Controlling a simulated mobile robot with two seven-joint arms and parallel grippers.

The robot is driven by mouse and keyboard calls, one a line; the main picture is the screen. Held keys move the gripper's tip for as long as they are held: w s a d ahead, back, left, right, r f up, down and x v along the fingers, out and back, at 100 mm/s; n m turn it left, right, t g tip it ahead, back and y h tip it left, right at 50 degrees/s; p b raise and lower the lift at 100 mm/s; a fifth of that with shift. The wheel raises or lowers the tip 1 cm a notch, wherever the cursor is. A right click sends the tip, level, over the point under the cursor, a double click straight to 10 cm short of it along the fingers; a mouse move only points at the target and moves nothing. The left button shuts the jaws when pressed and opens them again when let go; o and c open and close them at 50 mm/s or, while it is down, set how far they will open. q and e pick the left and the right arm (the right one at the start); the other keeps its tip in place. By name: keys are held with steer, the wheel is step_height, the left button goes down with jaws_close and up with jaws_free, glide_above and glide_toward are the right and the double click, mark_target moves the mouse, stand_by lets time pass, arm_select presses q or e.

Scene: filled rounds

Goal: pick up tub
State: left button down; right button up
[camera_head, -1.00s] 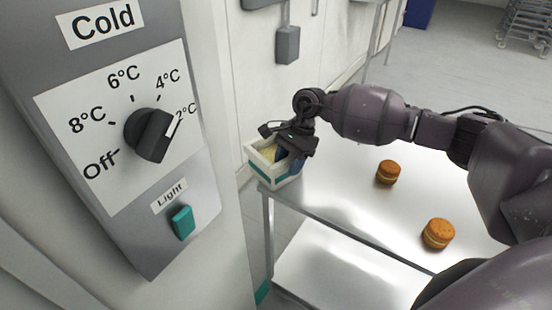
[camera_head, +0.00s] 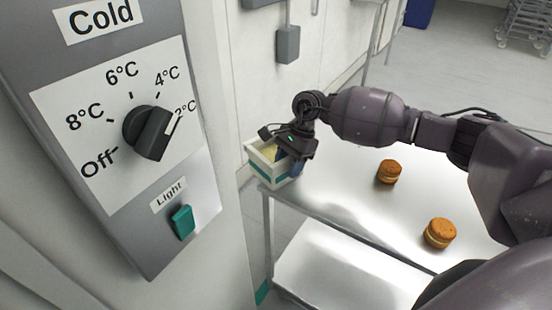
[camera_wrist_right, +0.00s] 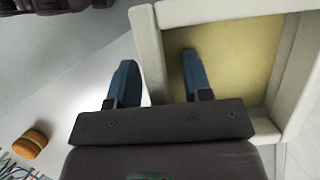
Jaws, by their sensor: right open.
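The tub (camera_head: 262,173) is a white, square, open container with a teal band and pale yellow contents. It stands at the left end of the metal table in the head view. It also shows in the right wrist view (camera_wrist_right: 147,52), where its near wall lies between my two fingers. My right gripper (camera_wrist_right: 155,75) is open, with blue fingertips. One finger is outside the tub wall and the other is over the yellow inside. In the head view my right gripper (camera_head: 292,155) covers part of the tub. My left gripper is not in view.
Two orange-brown filled rounds lie on the metal table (camera_head: 340,205), one farther back (camera_head: 390,172) and one nearer (camera_head: 439,233). A grey control panel (camera_head: 120,130) with a dial and teal switch stands close at the left. A wall is behind the tub.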

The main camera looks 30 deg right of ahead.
jaws_close()
steer(key=shift+r, duration=0.15)
stand_by(0.4)
